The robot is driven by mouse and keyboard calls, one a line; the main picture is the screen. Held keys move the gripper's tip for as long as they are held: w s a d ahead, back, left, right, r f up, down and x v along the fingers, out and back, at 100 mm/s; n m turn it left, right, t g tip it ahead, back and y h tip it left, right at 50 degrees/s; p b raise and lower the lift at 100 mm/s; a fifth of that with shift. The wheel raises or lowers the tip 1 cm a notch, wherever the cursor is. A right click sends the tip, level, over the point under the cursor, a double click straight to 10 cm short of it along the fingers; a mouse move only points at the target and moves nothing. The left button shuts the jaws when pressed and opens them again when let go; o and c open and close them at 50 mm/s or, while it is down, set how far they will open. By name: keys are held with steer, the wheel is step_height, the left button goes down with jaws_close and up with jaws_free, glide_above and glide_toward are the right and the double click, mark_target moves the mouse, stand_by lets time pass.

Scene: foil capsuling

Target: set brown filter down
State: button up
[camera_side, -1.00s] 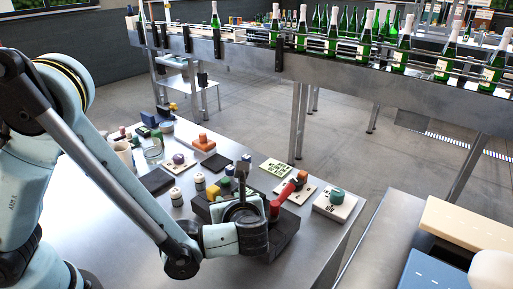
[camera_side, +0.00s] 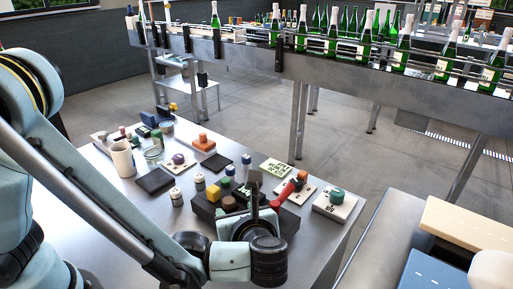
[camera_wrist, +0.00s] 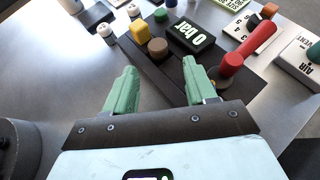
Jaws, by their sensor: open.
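The brown filter (camera_wrist: 158,48) is a short round cylinder standing upright on the dark tray (camera_wrist: 163,72), close to a yellow cube (camera_wrist: 139,32). In the side view the filter (camera_side: 229,204) shows beside my gripper's dark parts. My gripper (camera_wrist: 158,88) is open and empty, its two green fingers wide apart. In the wrist view the fingertips are short of the filter and do not touch it. A red-handled valve (camera_wrist: 250,42) stands to the right of the filter. A black "0 bar" display (camera_wrist: 190,36) is just beyond it.
The steel table is bare at front left.

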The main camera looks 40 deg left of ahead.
steer(key=v, duration=0.5)
steer(key=a+r+n+h, duration=0.3)
steer(key=a+n+h, duration=0.7)
steer(key=a+n, duration=0.6)
steer(key=s+n, duration=0.1)
steer(key=n, duration=0.6)
steer(key=shift+a+r+n, duration=0.2)
steer(key=shift+a+n, duration=0.1)
steer(key=shift+a, duration=0.05)
steer(key=shift+a+r+n, duration=0.15)
steer(key=shift+n, duration=0.45)
steer(key=shift+c, duration=1.2)
